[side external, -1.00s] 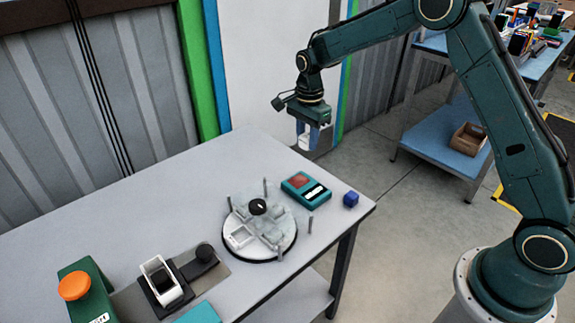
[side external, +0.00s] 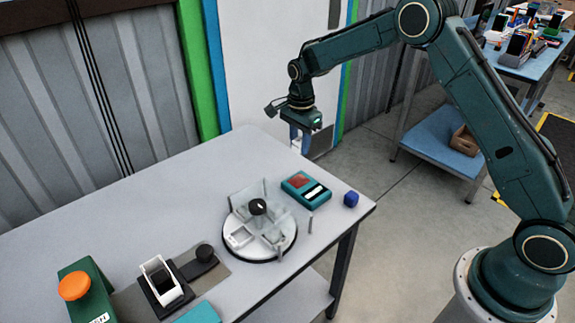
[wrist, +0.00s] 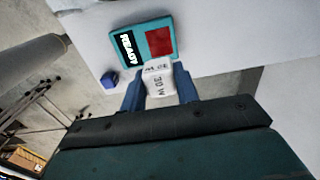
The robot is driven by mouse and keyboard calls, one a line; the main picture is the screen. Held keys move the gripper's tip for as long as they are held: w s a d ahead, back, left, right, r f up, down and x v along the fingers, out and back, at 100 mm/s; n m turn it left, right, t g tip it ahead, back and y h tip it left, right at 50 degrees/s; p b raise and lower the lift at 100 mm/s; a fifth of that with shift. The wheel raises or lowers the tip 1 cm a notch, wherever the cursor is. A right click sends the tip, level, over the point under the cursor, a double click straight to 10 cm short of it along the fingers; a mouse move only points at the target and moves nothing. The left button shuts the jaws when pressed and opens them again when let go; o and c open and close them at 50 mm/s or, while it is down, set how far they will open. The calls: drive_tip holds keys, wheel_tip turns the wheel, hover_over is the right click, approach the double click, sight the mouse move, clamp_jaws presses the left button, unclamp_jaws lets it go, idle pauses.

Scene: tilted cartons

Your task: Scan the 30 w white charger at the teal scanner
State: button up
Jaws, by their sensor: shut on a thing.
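My gripper (side external: 300,137) is shut on the white charger (wrist: 159,80), held in the air beyond the far right part of the table. In the wrist view the charger sits between my blue fingers (wrist: 160,86), and its face reads "30 W". The teal scanner (side external: 306,188) lies on the table near its right corner, below and apart from the charger. In the wrist view the scanner (wrist: 131,48) shows a red window and a black display reading "READY".
A small blue cube (side external: 351,199) sits right of the scanner. A round white turntable (side external: 240,247) with clear dividers and a black knob holds a white item. A white device in a stand (side external: 160,282) and a green box with an orange button (side external: 75,287) are at front left. The far left tabletop is clear.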

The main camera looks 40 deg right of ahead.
drive_tip(key=shift+f, duration=3.7)
drive_tip(key=shift+r, duration=3)
